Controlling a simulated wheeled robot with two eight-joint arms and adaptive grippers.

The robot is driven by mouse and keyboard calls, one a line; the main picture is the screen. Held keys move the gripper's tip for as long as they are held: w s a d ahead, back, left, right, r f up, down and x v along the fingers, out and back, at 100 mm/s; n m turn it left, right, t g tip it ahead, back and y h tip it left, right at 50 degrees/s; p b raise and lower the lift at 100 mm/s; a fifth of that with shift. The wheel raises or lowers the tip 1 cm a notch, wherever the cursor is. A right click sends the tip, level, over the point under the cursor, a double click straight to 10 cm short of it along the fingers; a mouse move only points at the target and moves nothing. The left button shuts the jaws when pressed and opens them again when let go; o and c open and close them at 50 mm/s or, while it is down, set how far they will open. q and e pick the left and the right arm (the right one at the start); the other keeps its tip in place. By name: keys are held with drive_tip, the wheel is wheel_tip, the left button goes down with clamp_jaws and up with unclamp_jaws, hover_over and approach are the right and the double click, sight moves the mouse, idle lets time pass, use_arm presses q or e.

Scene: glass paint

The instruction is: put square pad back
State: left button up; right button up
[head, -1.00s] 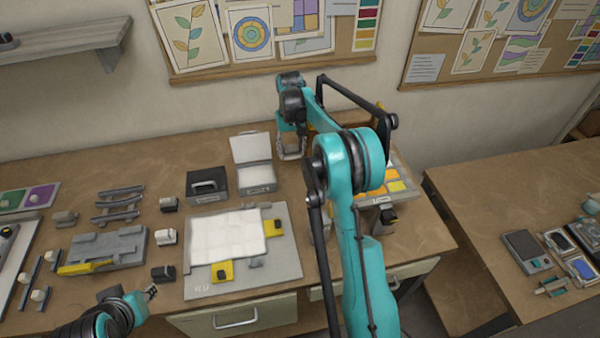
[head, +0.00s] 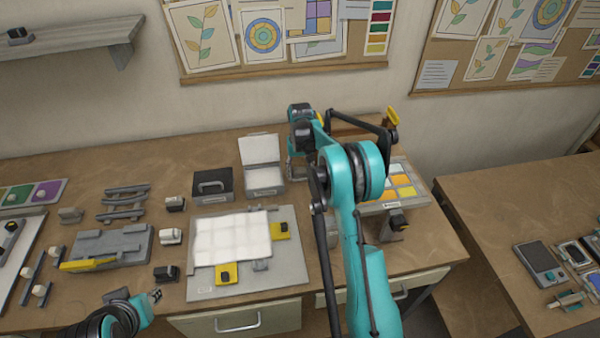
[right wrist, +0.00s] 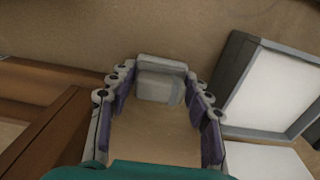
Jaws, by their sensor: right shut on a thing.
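My right gripper (right wrist: 160,110) is shut on a small pale grey-white square block, likely the square pad (right wrist: 158,88), between its fingertips in the right wrist view. In the head view the right gripper (head: 298,168) is just right of the open white-and-grey case (head: 264,190), partly hidden by my arm; the pad cannot be made out there. The case's raised lid (head: 260,152) also shows in the right wrist view (right wrist: 272,90), right of the fingers. My left gripper (head: 153,296) is low at the table's front edge, too small to judge its jaws.
A black box with a handle (head: 212,184) stands left of the case. A grey board with white paper (head: 292,285) lies in front. A colour tray (head: 408,196) is right of my right arm. A brown wooden piece (right wrist: 40,135) is left of the fingers.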

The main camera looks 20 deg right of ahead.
drive_tip(key=o, duration=1.1)
drive_tip(key=shift+f, duration=0.15)
